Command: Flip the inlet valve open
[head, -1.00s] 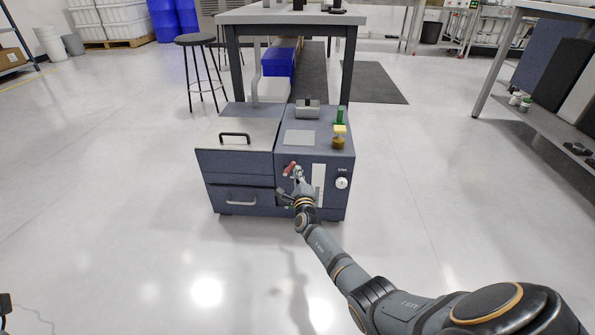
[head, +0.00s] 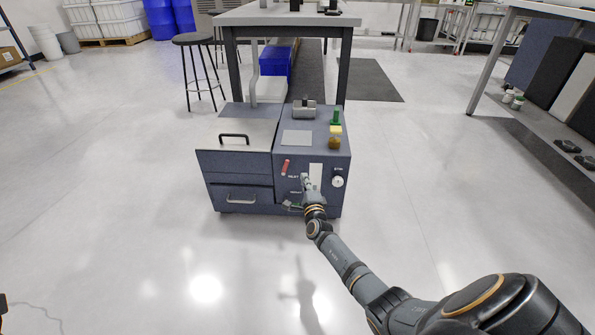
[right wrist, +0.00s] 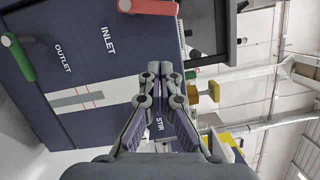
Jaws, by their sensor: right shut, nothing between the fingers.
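The inlet valve's red lever (head: 285,167) is on the front panel of the dark blue machine (head: 262,160) and stands nearly upright. The wrist view shows part of the red lever (right wrist: 178,8) at the top edge, by the INLET label. My right gripper (head: 304,178) is just right of the lever in the head view, apart from it. The right wrist view shows its fingers (right wrist: 160,72) shut and empty. The outlet's green lever (right wrist: 22,58) lies crosswise to the red one. My left gripper is not identifiable; only a dark sliver shows at the left edge.
A white gauge strip (head: 316,176) and a white knob (head: 338,182) are right of the valve. A yellow-capped jar (head: 335,140) and a green item (head: 336,117) stand on top. A table (head: 290,20) stands behind; the floor in front is clear.

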